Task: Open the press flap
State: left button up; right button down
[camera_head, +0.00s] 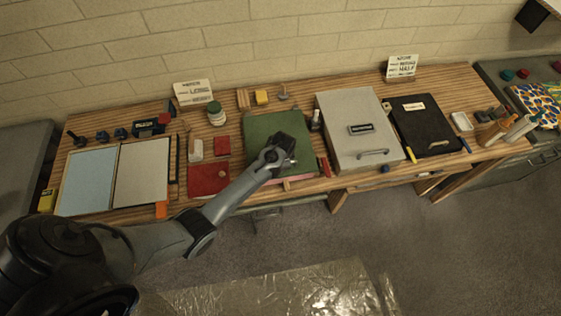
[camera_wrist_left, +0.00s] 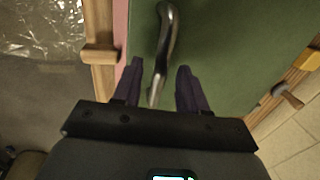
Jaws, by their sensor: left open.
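A green flat panel (camera_head: 262,126), which looks like the press flap, lies flat on the wooden table in the middle of the head view. It also fills most of the left wrist view (camera_wrist_left: 235,50), where a curved metal handle (camera_wrist_left: 167,25) stands on it. My left gripper (camera_head: 284,152) is over the panel's front part. In the wrist view its two dark fingers (camera_wrist_left: 160,68) are open, one on each side of the handle's near end. I cannot tell whether they touch it. In the head view the gripper hides the handle. My right gripper is not in view.
A grey box (camera_head: 352,108) with a front handle stands right of the panel, and a black board (camera_head: 428,135) beyond it. Red pads (camera_head: 208,178), a jar (camera_head: 216,114) and two pale trays (camera_head: 142,175) lie to the left. A wooden knob (camera_wrist_left: 99,54) shows beside the panel's edge.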

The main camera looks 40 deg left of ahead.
pick_arm(q)
grip_shut()
dwell(0.4)
